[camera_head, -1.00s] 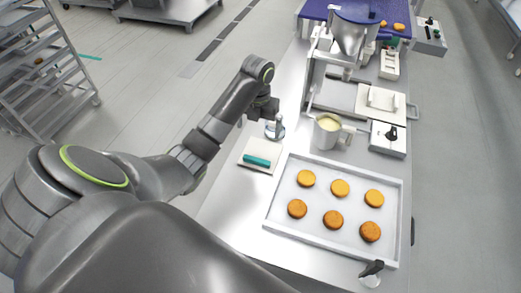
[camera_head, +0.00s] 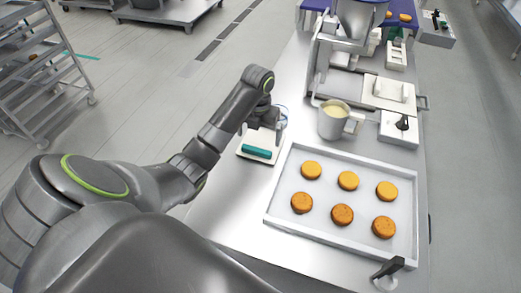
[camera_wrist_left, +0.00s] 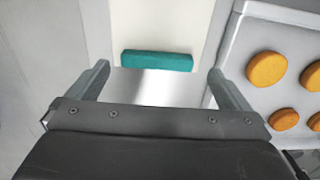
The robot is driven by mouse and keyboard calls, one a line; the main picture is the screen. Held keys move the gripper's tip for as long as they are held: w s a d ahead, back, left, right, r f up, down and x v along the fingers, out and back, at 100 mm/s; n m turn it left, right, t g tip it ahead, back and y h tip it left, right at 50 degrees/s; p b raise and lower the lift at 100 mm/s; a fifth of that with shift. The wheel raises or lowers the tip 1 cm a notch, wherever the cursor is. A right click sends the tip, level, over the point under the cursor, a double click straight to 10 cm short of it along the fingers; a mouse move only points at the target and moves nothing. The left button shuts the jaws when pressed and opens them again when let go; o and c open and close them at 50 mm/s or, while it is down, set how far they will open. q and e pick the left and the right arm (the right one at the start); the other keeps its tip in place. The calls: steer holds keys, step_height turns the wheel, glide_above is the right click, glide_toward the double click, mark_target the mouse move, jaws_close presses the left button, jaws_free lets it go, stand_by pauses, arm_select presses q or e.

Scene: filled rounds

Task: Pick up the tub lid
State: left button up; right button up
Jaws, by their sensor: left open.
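A flat white square piece with a raised teal bar (camera_head: 257,152) lies on the steel table, left of the baking tray. It looks like the tub lid, though I cannot be sure. In the left wrist view the teal bar (camera_wrist_left: 156,61) lies crosswise just beyond the gap between my fingers, apart from them. My left gripper (camera_head: 264,128) is open and empty, above the far edge of the white piece and partly hiding it. Its two fingers (camera_wrist_left: 160,85) show in the left wrist view. My right gripper is not seen.
A white tray (camera_head: 281,241) with several round cakes lies to the right. A metal jug (camera_head: 331,124) of pale liquid stands behind it. A white plate with a raised grip (camera_head: 390,90) and a filling machine are farther back. A black-handled tool (camera_head: 388,267) is at the front right.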

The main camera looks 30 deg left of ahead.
mark_target(257, 148)
arm_select(q)
steer(key=shift+s+f+b, duration=0.15)
steer(key=shift+f+b, duration=0.35)
steer(key=shift+f, duration=0.2)
step_height(257, 148, down, 4)
steer(key=shift+s+a+r+b, duration=0.1)
steer(key=shift+s+r+b, duration=0.05)
steer(key=shift+b, duration=0.15)
steer(key=c, duration=0.7)
